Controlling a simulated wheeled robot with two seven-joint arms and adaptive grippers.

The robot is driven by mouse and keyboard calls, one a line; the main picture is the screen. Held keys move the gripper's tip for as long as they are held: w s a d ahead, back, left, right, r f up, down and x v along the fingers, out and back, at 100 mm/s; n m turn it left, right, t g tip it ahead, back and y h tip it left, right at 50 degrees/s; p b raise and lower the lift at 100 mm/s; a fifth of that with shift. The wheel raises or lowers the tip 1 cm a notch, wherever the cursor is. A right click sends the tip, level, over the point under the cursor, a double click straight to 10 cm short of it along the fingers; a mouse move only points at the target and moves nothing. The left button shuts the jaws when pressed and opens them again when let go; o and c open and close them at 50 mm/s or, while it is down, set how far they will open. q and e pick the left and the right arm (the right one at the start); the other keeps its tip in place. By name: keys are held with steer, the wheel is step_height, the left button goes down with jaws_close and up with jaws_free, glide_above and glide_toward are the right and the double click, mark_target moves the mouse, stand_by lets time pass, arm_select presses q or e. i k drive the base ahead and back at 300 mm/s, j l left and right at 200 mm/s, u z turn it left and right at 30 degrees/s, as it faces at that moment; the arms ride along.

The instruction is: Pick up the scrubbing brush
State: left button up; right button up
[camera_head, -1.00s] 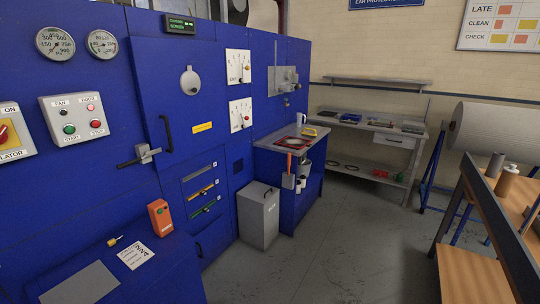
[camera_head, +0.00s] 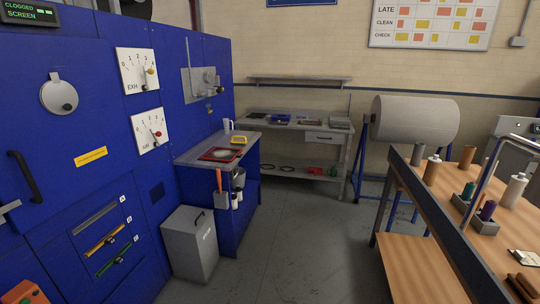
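I cannot single out a scrubbing brush for sure at this size. A small yellow block (camera_head: 239,139) lies on the grey top of the blue side counter (camera_head: 246,151), near its far edge. An orange-handled tool (camera_head: 219,181) stands in a grey holder on the counter's front side; its lower end is hidden. A dark brown item (camera_head: 525,286) lies at the lower right on the wooden table, cut by the picture's edge. Neither of my grippers is in view.
A grey bin (camera_head: 190,243) stands on the floor before the blue machine. A workbench (camera_head: 283,123) is at the back wall, with a large fabric roll (camera_head: 414,119) right of it. The wooden table (camera_head: 455,205) with spools fills the right. The middle floor is clear.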

mark_target(238, 143)
steer(key=i+z, duration=0.35)
steer(key=i, duration=2)
steer(key=i+u, duration=0.35)
steer(key=i+l+u, duration=0.2)
steer(key=i+u, duration=0.2)
steer(key=i+l+u, duration=0.1)
steer(key=i+u, duration=0.35)
steer(key=i+l+u, duration=0.2)
steer(key=u, duration=0.25)
steer(key=i, duration=0.05)
